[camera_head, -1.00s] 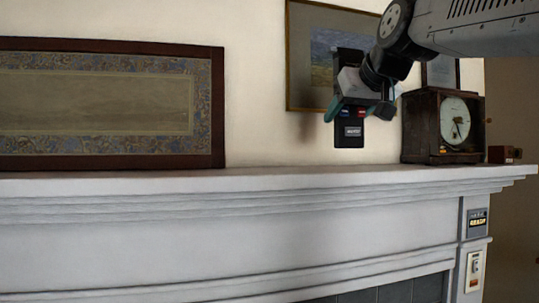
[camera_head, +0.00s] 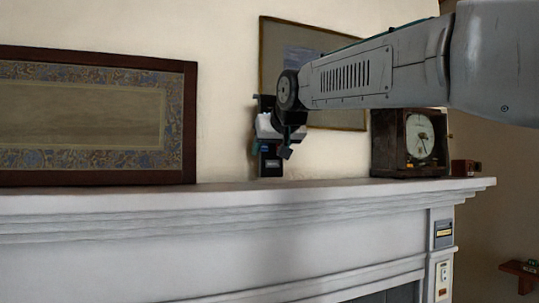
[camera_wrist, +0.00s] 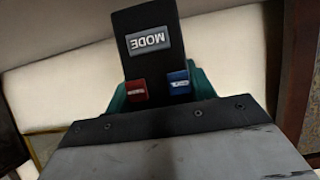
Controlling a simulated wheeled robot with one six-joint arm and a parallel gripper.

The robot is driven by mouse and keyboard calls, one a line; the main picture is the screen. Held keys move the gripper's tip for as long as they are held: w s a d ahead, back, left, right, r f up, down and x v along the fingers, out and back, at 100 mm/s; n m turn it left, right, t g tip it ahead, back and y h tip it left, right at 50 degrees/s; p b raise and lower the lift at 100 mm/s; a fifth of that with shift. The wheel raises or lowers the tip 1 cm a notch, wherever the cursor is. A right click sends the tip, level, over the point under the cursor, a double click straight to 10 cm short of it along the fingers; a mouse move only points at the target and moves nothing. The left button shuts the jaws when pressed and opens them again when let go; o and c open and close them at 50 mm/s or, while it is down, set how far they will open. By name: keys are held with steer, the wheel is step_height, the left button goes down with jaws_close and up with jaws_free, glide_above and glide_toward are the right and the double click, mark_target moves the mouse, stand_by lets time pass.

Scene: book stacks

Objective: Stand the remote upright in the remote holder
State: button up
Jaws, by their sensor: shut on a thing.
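The remote (camera_head: 270,167) is a long black bar with a grey MODE label and red and blue buttons. It is roughly upright in the head view, its lower end close above the mantel; contact cannot be told. My gripper (camera_head: 268,145) is shut on it around the middle. In the wrist view, the teal fingers of my gripper (camera_wrist: 162,88) are on both sides of the remote (camera_wrist: 147,18), by the buttons. The gripper body hides the rest of the remote there. I cannot clearly pick out the remote holder.
The mantel (camera_head: 320,192) is clear in front. A framed panel (camera_head: 95,175) leans at left; a picture (camera_head: 268,45) hangs behind my arm. A boxed clock (camera_head: 400,150) and small brown block (camera_head: 463,167) stand at right. A small red-brown shelf (camera_head: 520,272) is lower right.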

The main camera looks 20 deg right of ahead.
steer(key=shift+f, duration=0.75)
steer(key=o, duration=1.1)
steer(key=shift+f, duration=0.15)
steer(key=shift+s+r, duration=0.1)
steer(key=shift+r, duration=0.15)
steer(key=v, duration=1.1)
steer(key=shift+s+r, duration=0.15)
steer(key=shift+s, duration=0.2)
